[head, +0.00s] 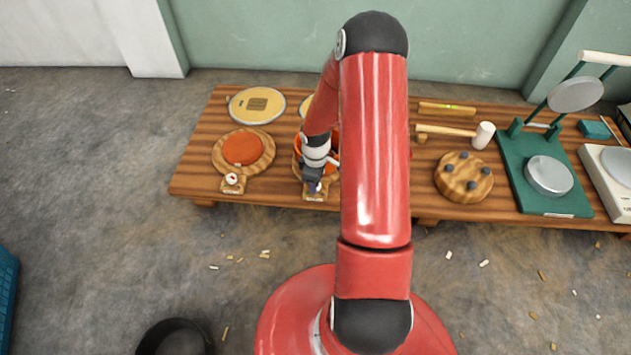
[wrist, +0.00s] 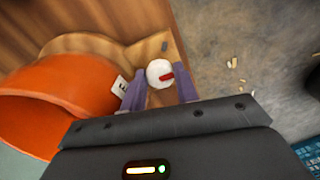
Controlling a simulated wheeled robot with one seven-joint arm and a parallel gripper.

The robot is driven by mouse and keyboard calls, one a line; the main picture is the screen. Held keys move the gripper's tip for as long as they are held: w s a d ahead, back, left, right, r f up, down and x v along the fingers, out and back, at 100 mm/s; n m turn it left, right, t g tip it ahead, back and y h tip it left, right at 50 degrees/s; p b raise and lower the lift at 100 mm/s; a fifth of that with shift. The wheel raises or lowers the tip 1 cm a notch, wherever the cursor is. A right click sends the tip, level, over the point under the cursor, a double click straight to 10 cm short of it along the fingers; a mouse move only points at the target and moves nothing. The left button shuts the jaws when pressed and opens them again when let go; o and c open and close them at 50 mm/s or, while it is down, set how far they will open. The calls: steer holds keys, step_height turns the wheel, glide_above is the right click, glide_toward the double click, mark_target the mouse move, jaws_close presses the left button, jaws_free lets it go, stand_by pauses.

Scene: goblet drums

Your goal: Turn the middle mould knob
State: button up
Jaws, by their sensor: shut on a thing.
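The middle mould, an orange drum-shaped form on a round wooden base, is mostly hidden behind my arm in the head view; in the wrist view its orange wall (wrist: 50,85) fills the left side. Its knob (wrist: 160,72) is white with a red mark and sits on a small wooden block at the table edge. My gripper (wrist: 158,88) has its purple fingers on either side of the knob and is shut on it. In the head view my gripper (head: 313,185) is low over the front edge, largely covering the knob.
The left mould (head: 242,149) has its own white knob (head: 232,179) in front, on the wooden table (head: 195,165). To the right stand a round wooden block with dark pegs (head: 463,177), a mallet (head: 483,135) and a green press (head: 545,180). My arm hides the table's middle.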

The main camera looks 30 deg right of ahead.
steer(key=m+b, duration=0.1)
steer(key=m, duration=1)
steer(key=shift+m+b, duration=0.3)
steer(key=shift+m, duration=0.1)
stand_by(0.3)
steer(key=o, duration=1)
steer(key=shift+c, duration=0.2)
steer(key=shift+r, duration=0.1)
step_height(320, 180, up, 8)
steer(key=shift+f+p, duration=0.15)
steer(key=shift+p, duration=0.7)
